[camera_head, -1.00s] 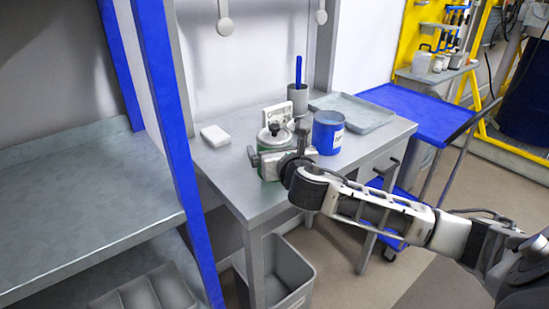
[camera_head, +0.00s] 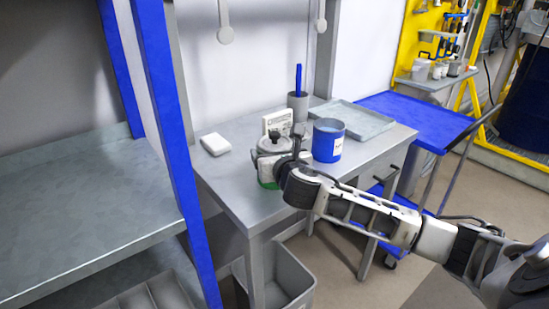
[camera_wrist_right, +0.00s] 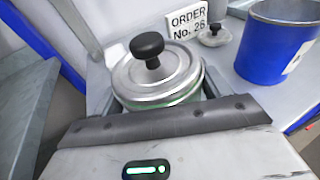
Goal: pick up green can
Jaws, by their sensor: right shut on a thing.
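The green can (camera_head: 268,184) is at the front left of the grey workbench, with a metal lid and a black knob. In the head view my right gripper (camera_head: 271,158) covers most of its body; a green strip shows below. In the right wrist view, the metal lid (camera_wrist_right: 158,75) and black knob rise upright between my fingers, with a little green beneath. My right gripper is shut on the can. I cannot tell whether its base is clear of the bench. My left gripper is not in view.
A blue can (camera_head: 328,140) stands close to the right. An order card (camera_head: 277,122), a cup with a blue stick (camera_head: 298,105) and a grey tray (camera_head: 351,120) are behind. A white block (camera_head: 215,144) lies left. A blue post (camera_head: 172,140) is farther left.

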